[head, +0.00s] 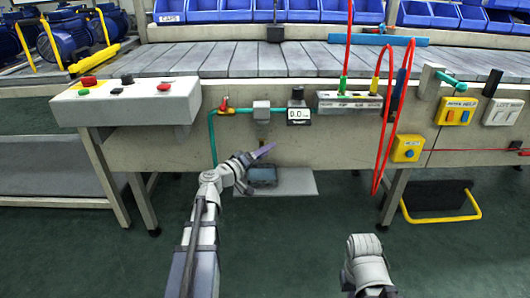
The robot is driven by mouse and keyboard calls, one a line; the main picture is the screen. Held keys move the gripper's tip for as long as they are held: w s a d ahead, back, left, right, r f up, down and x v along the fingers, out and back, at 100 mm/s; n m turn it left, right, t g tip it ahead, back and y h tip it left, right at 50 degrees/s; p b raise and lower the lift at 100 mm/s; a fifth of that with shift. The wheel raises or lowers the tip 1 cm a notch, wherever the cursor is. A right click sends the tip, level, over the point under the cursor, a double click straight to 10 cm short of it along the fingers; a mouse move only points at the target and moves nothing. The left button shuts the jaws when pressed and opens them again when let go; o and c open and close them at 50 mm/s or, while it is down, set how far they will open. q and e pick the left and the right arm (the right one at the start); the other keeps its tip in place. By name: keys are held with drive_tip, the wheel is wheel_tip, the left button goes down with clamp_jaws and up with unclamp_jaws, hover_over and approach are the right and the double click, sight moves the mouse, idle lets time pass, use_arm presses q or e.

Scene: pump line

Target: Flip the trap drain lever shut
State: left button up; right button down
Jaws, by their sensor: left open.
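The trap drain lever cannot be picked out clearly; my left gripper is in front of the area under the trap. A small grey block with a brass-coloured lower part (262,112), which looks like the trap, is fixed to the bench front at the end of a teal pipe. My left gripper (260,153) is open just below it, pointing up and right, with a purplish finger showing. Whether it touches anything cannot be told. A dark grey box (262,176) sits below the gripper. Of my right arm only a link shows at the bottom; its gripper is out of view.
A teal pipe (212,140) with a red-handled valve (226,105) is left of the gripper. A gauge display (298,115) is right of it. Red hoses (385,150) hang further right. A push-button console (125,100) juts out at the left.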

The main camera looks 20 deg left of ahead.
use_arm(q)
clamp_jaws()
idle(0.3)
drive_tip(key=shift+a+h, duration=0.15)
drive_tip(key=shift+h, duration=0.15)
drive_tip(key=shift+s+a+m+g+h, duration=0.1)
drive_tip(key=shift+a+m+g+h, duration=0.2)
drive_tip(key=shift+m+g+h, duration=0.9)
drive_tip(key=shift+s+a+m+g+h, duration=0.15)
drive_tip(key=shift+a+m+g+h, duration=0.15)
drive_tip(key=shift+m+g+h, duration=0.9)
drive_tip(key=shift+s+a+m+g+h, duration=0.1)
drive_tip(key=shift+a+m+g+h, duration=0.2)
drive_tip(key=shift+m+g+h, duration=0.9)
drive_tip(key=shift+h, duration=0.4)
unclamp_jaws()
